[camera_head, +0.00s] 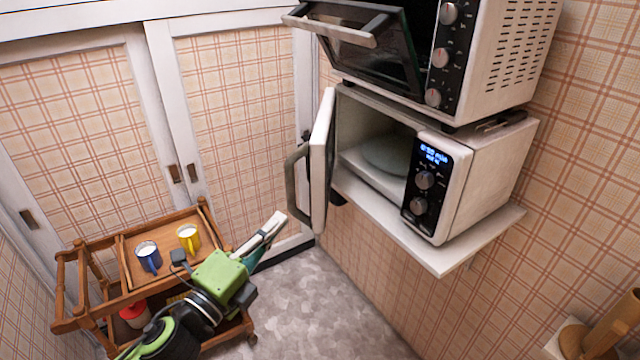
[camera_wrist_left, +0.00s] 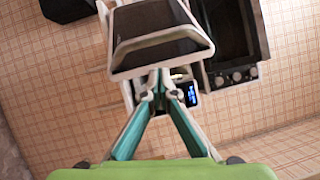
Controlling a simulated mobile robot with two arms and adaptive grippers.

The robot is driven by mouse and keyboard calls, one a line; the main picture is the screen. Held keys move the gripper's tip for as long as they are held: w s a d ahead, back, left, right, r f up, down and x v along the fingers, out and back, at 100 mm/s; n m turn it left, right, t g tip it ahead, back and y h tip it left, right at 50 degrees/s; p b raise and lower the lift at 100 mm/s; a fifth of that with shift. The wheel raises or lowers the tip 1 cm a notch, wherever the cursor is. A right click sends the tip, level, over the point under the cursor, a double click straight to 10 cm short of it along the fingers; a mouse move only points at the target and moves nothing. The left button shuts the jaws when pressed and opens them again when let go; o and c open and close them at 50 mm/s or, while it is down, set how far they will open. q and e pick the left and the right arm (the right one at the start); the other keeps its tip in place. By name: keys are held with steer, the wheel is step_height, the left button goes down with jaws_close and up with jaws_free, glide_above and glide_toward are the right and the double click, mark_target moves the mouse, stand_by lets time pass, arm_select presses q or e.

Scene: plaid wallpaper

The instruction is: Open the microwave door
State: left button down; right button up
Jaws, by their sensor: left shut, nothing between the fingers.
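The white microwave (camera_head: 487,177) sits on a wall shelf, with a lit blue display on its dark control panel. Its door (camera_head: 322,160) stands swung wide open to the left, with the grey curved handle (camera_head: 293,188) on its outer side. The cavity and a round plate (camera_head: 388,155) inside are visible. My left gripper (camera_head: 279,220) is shut and empty, just below and left of the door handle, apart from it as far as I can tell. In the left wrist view its fingers (camera_wrist_left: 160,78) meet in front of a dark-windowed panel; the microwave display (camera_wrist_left: 191,95) shows behind. My right gripper is out of view.
A toaster oven (camera_head: 500,55) with its door (camera_head: 365,45) tilted open stands above the microwave. The floor (camera_head: 320,310) below the shelf is clear.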

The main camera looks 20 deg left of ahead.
mark_target(296, 207)
arm_select(q)
steer(key=w+f+n+g+y+p, duration=0.1)
steer(key=w+n, duration=0.1)
steer(key=w, duration=0.6)
steer(key=shift+w+d+f+n+y+p, duration=0.2)
steer(key=shift+d+f+n+y+p, duration=0.1)
steer(key=shift+d+f+y, duration=0.15)
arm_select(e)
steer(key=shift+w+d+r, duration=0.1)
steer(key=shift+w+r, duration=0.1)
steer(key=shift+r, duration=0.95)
arm_select(q)
steer(key=shift+a, duration=0.1)
